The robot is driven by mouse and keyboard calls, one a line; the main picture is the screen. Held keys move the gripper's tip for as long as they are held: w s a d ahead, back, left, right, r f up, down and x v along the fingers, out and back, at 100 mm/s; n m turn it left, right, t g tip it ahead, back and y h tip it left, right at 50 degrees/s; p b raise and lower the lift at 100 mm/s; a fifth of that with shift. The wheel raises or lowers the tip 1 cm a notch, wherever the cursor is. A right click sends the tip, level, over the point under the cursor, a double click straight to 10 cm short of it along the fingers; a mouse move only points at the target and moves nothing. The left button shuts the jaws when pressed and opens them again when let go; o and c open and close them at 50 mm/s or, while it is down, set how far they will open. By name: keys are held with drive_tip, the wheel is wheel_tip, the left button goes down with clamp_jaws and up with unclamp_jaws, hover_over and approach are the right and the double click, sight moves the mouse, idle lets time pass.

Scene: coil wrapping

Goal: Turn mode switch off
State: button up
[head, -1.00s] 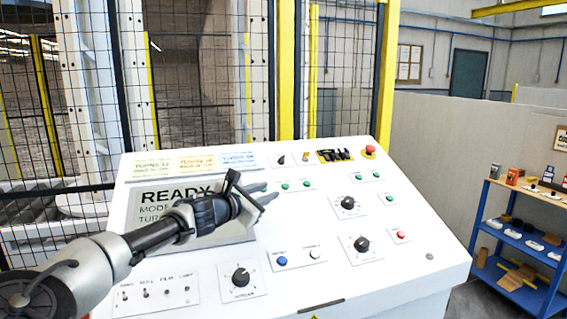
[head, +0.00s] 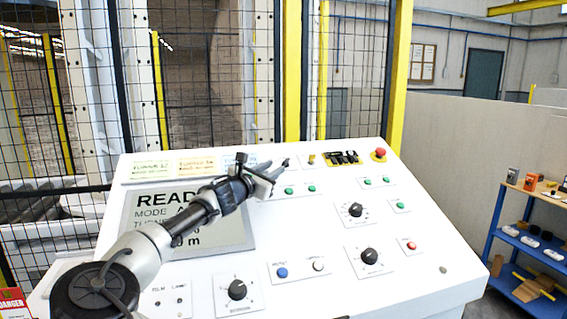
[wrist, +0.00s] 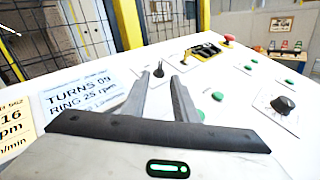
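A small black rotary switch (head: 286,162) stands on the upper part of the white sloped console, left of a yellow key-like part. Its label is too small to read, so I cannot confirm it is the mode switch. In the wrist view, the black switch (wrist: 158,69) stands just beyond and between my fingertips. My gripper (head: 279,171) points at it from the lower left. In the wrist view, my gripper (wrist: 160,79) has its two grey fingers apart with nothing held. The display (head: 150,215) reads READY and a MODE line, partly hidden by my arm.
The white console (head: 330,285) carries green buttons (head: 289,191), larger black knobs (head: 355,210) and a red emergency button (head: 379,154). A black-and-yellow switch block (head: 341,158) lies right of the small switch. A mesh fence stands behind; a blue shelf (head: 497,225) is at right.

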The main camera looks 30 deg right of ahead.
sight(286, 162)
drive_tip(key=x, duration=0.7)
drive_tip(key=shift+w+d+p, duration=0.2)
drive_tip(key=shift+d+p, duration=0.1)
drive_tip(key=shift+p, duration=0.1)
